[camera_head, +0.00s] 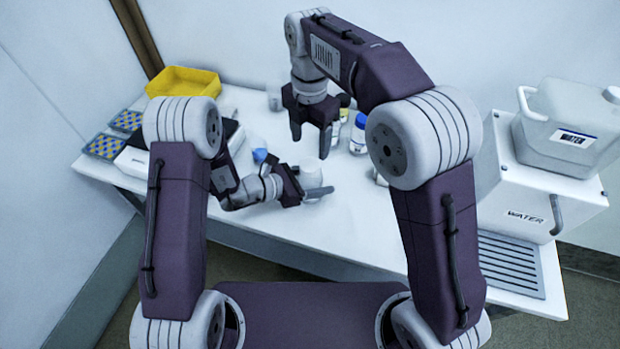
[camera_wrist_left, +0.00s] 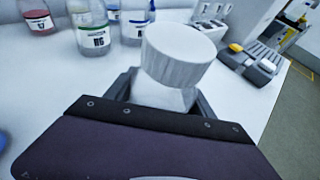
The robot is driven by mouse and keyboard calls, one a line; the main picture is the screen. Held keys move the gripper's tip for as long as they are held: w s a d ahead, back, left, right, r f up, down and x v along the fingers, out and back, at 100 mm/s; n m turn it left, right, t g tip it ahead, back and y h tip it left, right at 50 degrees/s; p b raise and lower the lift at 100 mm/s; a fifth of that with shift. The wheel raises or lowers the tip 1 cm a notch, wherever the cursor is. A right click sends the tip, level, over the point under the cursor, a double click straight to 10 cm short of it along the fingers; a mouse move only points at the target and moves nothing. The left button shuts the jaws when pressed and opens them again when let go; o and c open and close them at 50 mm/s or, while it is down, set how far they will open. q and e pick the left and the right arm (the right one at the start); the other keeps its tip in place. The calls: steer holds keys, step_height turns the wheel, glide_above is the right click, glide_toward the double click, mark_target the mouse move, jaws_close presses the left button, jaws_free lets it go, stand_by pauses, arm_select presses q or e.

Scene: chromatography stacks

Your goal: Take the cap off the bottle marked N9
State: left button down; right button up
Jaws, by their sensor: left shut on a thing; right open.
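A bottle with a wide white ribbed cap (camera_wrist_left: 178,55) stands between the jaws of my left gripper in the left wrist view, its pale body (camera_wrist_left: 160,94) partly hidden by the gripper. No mark can be read on it. In the head view the same white bottle (camera_head: 310,171) stands upright at the middle of the table, the cap on. My left gripper (camera_head: 312,188) is shut on it from the side, low down. My right gripper (camera_head: 311,146) points down, open, above and slightly behind the bottle, apparently apart from the cap.
Behind stand a blue-capped bottle (camera_head: 358,136), a green-labelled bottle (camera_wrist_left: 93,30) and a red-filled bottle (camera_wrist_left: 38,17). A yellow bin (camera_head: 184,82) is at the back left. A water tank (camera_head: 570,125) sits on a white unit at right.

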mark_target(310, 164)
steer(key=m, duration=0.6)
steer(key=shift+m, duration=0.4)
steer(key=m, duration=1.2)
steer(key=shift+m, duration=0.4)
steer(key=m, duration=1.2)
steer(key=shift+m, duration=0.3)
steer(key=m, duration=1.7)
steer(key=shift+f, duration=4)
